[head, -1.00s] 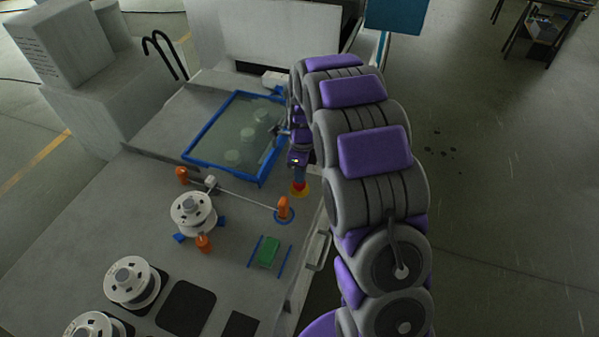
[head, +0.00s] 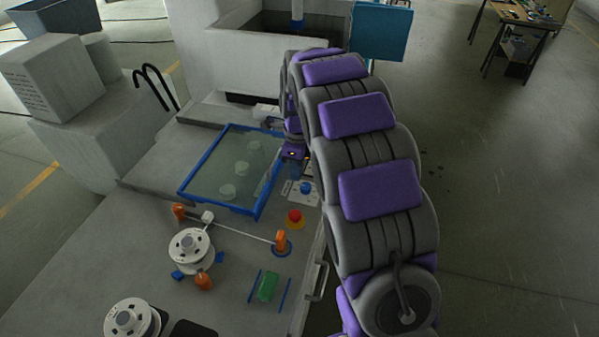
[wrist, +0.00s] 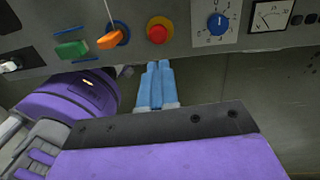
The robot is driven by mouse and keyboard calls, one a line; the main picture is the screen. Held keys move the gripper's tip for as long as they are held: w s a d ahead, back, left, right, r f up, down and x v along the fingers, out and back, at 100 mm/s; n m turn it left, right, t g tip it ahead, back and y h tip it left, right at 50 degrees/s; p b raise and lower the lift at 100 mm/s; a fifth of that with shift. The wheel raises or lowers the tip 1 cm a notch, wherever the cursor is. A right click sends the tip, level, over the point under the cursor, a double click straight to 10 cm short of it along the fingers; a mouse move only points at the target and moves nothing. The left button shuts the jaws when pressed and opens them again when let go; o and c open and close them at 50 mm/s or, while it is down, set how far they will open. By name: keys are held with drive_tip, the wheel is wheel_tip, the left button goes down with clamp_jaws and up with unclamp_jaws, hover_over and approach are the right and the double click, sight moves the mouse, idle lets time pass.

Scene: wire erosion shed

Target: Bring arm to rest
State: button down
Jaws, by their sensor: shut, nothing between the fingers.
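My arm, in purple and grey segments, arches down the right of the head view beside the grey machine bench. The fingertips appear just below the control panel's edge in that picture. Whether they touch anything is unclear.
The blue-framed tank (head: 196,163) and a white spool (head: 190,250) are on the bench. Open floor lies right.

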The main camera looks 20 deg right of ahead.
drive_tip(key=s+a+r+n, duration=0.1)
drive_tip(key=s+r+n, duration=0.4)
drive_tip(key=s, duration=0.4)
drive_tip(key=s+a+r+n, duration=0.2)
drive_tip(key=s+n, duration=0.5)
drive_tip(key=s, duration=0.2)
drive_tip(key=s+f+n, duration=0.1)
drive_tip(key=s+n, duration=1.1)
drive_tip(key=s, duration=0.8)
drive_tip(key=shift+n+g+h, duration=0.3)
drive_tip(key=shift+g+h, duration=0.1)
drive_tip(key=shift+f, duration=0.15)
